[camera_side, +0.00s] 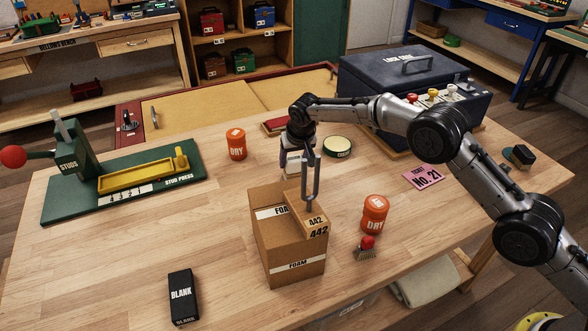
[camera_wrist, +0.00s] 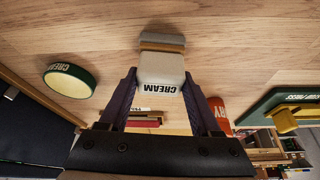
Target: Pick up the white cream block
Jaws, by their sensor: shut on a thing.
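The white cream block (camera_wrist: 162,72), marked CREAM, sits between the two fingertips of my gripper (camera_wrist: 160,95) in the wrist view. A brown strip and a paler band show at its far end. My gripper is shut on the block. In the side view my gripper (camera_side: 298,145) points down behind the cardboard box, and the pale block (camera_side: 293,163) shows at its tip, partly hidden by the grey metal fork. I cannot tell whether the block touches the table.
The cardboard FOAM box (camera_side: 297,250) stands close in front, holding the 442 block (camera_side: 316,222) with the upright metal fork (camera_side: 317,175). A round green tin (camera_side: 338,146), orange DRY jars (camera_side: 236,145) and the lock box (camera_side: 390,75) stand around.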

